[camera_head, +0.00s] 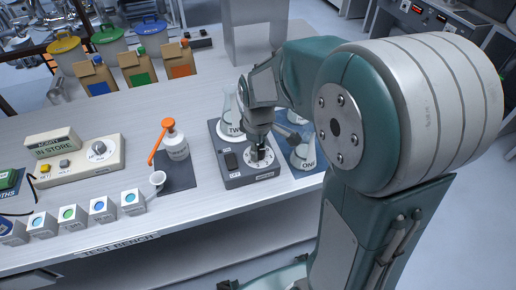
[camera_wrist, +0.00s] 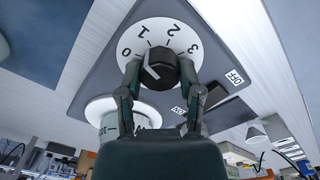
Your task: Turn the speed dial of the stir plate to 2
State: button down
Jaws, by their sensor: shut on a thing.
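The dark grey stir plate (camera_head: 238,182) sits on the bench in the head view, left of my arm. Its white speed dial (camera_head: 264,170) is partly hidden by my gripper (camera_head: 258,157). In the wrist view the dial face (camera_wrist: 157,27) shows 0, 1, 2 and 3 around a black knob (camera_wrist: 162,72). A white mark on the knob lies on the side of the 0 and 1; its exact reading is hard to tell. My gripper (camera_wrist: 160,80) is shut on the knob, one finger on each side.
Flasks marked TWO (camera_head: 228,122) and ONE (camera_head: 302,158) stand close behind and right of my gripper. The bench front is clear below the stir plate.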

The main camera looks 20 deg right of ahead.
jog(key=m, duration=0.5)
jog(key=shift+f+m, duration=0.1)
jog(key=shift+m, duration=0.2)
jog(key=m, duration=0.5)
jog(key=shift+m, duration=0.3)
jog(key=shift+c, duration=1.3)
grip_release()
notch_tip(320, 180, up, 12)
